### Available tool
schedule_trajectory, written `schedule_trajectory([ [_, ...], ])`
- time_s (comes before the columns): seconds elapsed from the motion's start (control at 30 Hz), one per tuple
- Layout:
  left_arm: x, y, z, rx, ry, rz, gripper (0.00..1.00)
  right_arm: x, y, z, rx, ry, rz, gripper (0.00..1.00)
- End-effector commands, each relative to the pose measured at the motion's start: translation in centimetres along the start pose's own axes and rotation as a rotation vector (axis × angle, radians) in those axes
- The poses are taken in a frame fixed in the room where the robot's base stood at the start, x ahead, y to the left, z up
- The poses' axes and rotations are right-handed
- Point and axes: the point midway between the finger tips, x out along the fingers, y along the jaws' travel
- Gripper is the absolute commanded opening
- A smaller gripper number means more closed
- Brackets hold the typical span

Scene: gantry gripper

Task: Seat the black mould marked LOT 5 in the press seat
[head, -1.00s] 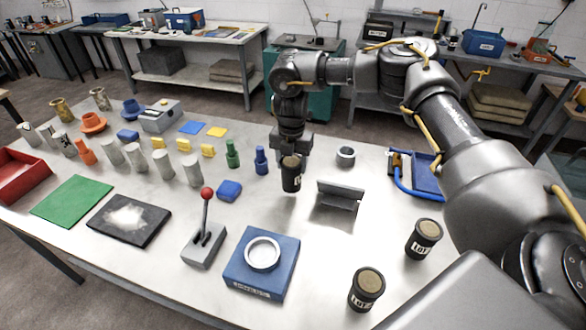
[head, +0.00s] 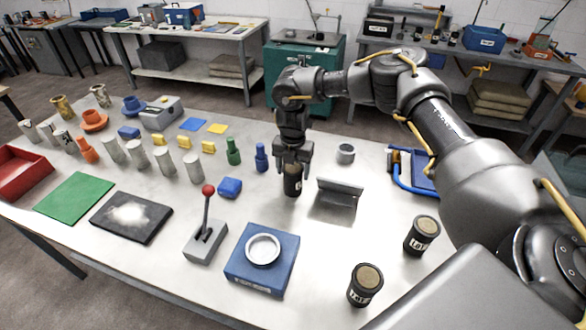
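A black mould (head: 293,187) stands upright near the middle of the table; its label is too small to read. My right gripper (head: 293,168) is over it from above, with its fingers beside the mould's upper part. I cannot tell whether they touch it. Two more black moulds with tan tops and LOT labels stand at the right front, one farther back (head: 422,236) and one nearer (head: 365,286); their numbers are not clear. The press seat appears to be the blue block (head: 282,268) with a pale ring (head: 263,249), with no mould in it. My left gripper is not in view.
A grey lever box (head: 205,245) with an upright red-knobbed lever stands left of the blue block. A grey angled bracket (head: 339,194) and a small metal ring (head: 345,153) are right of the gripper. Several cylinders and bottles stand at the left. The table between mould and blue block is mostly clear.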

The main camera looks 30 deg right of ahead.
Motion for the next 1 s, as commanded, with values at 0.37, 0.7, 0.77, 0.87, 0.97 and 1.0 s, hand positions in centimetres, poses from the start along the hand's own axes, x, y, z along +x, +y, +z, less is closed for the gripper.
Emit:
schedule_trajectory([
  [0.37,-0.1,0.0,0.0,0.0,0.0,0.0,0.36,-0.3,0.0,0.0,0.0,0.0,0.0,0.76],
  [0.7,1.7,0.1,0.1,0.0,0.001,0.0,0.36,-5.5,0.1,0.1,0.0,-0.002,0.004,0.76],
  [0.77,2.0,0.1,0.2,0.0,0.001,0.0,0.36,-6.9,0.1,0.0,0.0,-0.003,0.004,0.76],
  [0.87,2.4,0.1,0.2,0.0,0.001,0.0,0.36,-8.9,0.1,0.0,0.0,-0.002,0.002,0.76],
  [0.97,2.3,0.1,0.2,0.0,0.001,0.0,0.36,-10.7,0.1,0.0,-0.001,-0.003,0.002,0.76],
  [1.0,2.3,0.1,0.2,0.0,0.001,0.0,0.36,-11.1,0.1,0.0,-0.001,-0.003,0.001,0.76],
])
